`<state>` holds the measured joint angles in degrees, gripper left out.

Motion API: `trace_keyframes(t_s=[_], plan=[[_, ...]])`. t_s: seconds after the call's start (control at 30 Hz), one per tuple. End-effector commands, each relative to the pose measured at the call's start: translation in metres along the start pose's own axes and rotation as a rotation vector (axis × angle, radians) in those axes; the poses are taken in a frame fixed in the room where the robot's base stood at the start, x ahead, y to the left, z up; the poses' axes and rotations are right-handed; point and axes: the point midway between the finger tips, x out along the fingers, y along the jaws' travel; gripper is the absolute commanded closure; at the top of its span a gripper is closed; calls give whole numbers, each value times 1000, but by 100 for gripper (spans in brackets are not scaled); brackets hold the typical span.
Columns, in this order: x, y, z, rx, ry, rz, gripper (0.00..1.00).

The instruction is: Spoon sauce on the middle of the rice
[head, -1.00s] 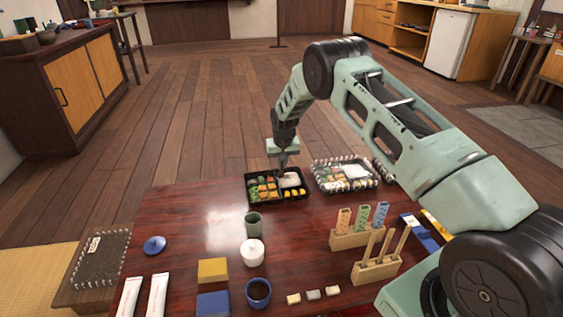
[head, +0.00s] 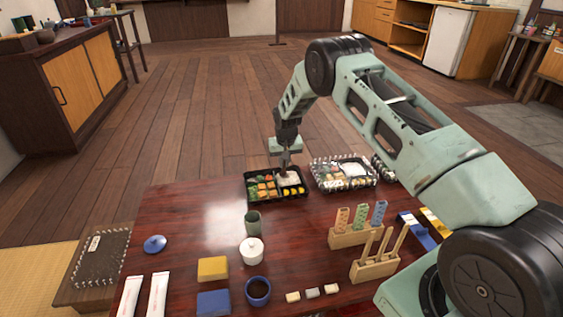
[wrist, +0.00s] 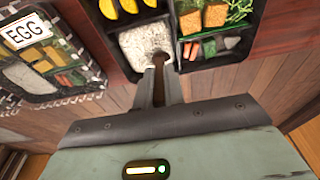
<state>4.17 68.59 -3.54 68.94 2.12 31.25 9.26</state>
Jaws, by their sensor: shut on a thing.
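The open black lunch box (head: 264,203) stands at the far edge of the table. Its white rice (head: 289,180) fills the back right compartment, and the rice (wrist: 143,44) also shows in the wrist view. My gripper (head: 286,167) points down over the rice. In the wrist view my gripper (wrist: 163,72) is shut on a small brown thing (wrist: 160,55), apparently the spoon, with its end at the rice. Most of it is hidden by the fingers, and I cannot tell whether it touches the rice. A blue cup (head: 248,293) at the front holds dark sauce.
A second, wrapped lunch box (head: 321,183) stands close on the right; its label (wrist: 23,31) reads EGG. Wooden holders (head: 354,236), a green cup (head: 253,225), a white pot (head: 252,254) and blocks (head: 213,268) stand nearer. The table's left middle is clear.

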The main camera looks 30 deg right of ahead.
Motion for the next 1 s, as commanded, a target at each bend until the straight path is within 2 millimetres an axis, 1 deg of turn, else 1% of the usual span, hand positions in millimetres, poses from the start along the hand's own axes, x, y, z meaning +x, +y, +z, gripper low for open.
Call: trace_keyframes(t_s=[0.23, 0.67, 1.0], plan=[[-1, 10, 0, -1, 0, 0, 100], [-1, 13, 0, -1, 1, -1, 100], [0, 28, 0, -1, 1, -1, 100]])
